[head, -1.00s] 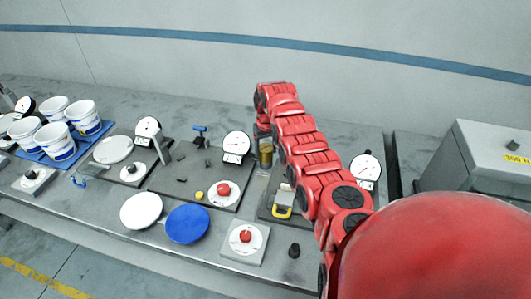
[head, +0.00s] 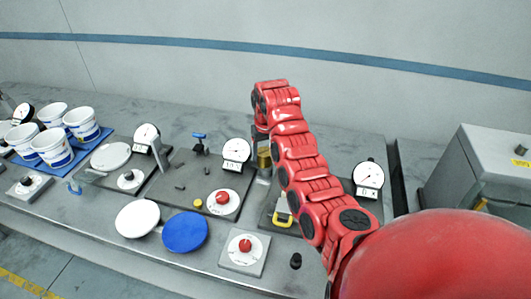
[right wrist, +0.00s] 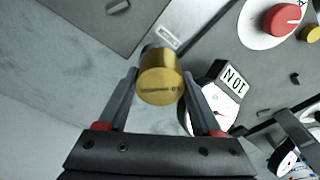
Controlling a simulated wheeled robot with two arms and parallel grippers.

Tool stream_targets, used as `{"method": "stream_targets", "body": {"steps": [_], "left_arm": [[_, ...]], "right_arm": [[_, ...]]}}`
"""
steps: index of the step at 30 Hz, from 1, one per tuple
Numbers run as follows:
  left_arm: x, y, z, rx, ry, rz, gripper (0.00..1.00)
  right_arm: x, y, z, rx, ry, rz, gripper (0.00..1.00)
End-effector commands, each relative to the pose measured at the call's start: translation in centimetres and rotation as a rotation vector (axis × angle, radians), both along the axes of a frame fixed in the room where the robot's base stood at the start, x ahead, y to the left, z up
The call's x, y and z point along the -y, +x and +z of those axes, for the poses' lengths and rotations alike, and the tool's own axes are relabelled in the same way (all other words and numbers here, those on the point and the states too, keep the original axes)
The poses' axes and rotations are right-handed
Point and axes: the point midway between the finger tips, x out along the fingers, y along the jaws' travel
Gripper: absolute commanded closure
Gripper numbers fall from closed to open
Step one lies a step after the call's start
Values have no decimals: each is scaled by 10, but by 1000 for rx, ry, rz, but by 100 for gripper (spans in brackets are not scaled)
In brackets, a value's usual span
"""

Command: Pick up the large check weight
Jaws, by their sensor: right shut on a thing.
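The large check weight is a brass cylinder (right wrist: 160,82) between the two grey fingers of my right gripper (right wrist: 158,92) in the right wrist view. The fingers are shut on its sides. In the head view the brass weight (head: 264,159) shows below my right gripper (head: 262,145), beside the right-hand end of the dark plate. The frames do not clearly show whether its base touches the bench. My left gripper is not in view.
A dial gauge (head: 236,150) stands just left of the weight, and another dial (head: 368,176) is right of my arm. White buckets (head: 52,146) stand far left. A grey box (head: 485,160) is at right.

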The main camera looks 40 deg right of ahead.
Motion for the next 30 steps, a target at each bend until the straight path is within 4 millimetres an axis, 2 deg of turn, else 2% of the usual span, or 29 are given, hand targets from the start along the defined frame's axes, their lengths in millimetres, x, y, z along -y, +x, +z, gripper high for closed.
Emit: {"method": "stream_targets", "body": {"steps": [12,21,24,30], "left_arm": [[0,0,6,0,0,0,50],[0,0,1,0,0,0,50],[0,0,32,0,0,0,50],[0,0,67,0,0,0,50]], "right_arm": [[-19,-18,5,8,1,-4,100],[-38,-37,6,5,1,-3,100],[-46,-34,20,20,8,5,100],[-54,-41,21,21,9,4,100]]}}
